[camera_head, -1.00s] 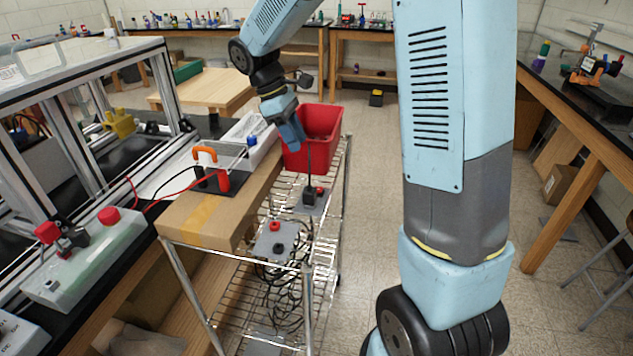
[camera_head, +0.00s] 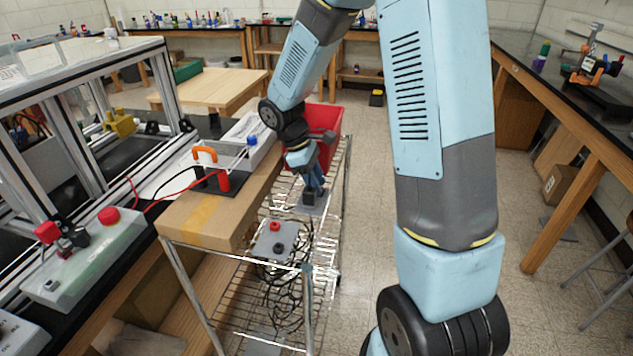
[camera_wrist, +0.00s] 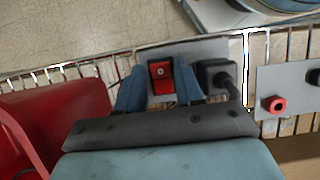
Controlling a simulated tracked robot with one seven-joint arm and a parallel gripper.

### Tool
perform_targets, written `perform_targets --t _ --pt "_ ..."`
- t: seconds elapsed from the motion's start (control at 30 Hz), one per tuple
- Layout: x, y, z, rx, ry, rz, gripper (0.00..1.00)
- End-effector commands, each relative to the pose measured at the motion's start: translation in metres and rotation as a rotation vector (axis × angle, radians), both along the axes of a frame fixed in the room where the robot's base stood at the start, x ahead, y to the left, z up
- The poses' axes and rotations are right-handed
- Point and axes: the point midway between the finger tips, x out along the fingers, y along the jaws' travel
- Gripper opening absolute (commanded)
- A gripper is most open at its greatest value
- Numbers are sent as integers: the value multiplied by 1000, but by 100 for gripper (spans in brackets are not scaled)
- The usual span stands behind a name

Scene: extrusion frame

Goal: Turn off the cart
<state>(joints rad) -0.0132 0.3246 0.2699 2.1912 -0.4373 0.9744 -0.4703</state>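The cart (camera_head: 308,268) is a chrome wire-shelf cart beside the black bench. A red switch (camera_wrist: 161,84) sits on a grey plate (camera_head: 309,208) on the cart, next to a black plug with a cable (camera_wrist: 217,76). The plug also shows in the head view (camera_head: 309,198). My gripper (camera_wrist: 160,71) is open, its blue fingers spread left and right of the red switch in the wrist view. I cannot tell whether they touch it. In the head view my gripper (camera_head: 315,180) reaches down over the plate and hides the switch.
A second grey plate (camera_head: 266,245) with red and black sockets lies nearer on the cart. A red bin (camera_head: 324,119) stands just behind my gripper. A cardboard box (camera_head: 190,222) and looped black cables lie close by. Floor right of the cart is clear.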

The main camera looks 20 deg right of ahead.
Motion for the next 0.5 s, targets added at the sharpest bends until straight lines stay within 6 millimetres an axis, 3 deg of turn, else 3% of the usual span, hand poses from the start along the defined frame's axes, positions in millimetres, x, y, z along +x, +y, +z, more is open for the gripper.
perform_targets --t 0.33,0.5 --pt "0 -1 -3 1 -1 -1 35" --pt "0 -1 -2 1 -1 -1 19"
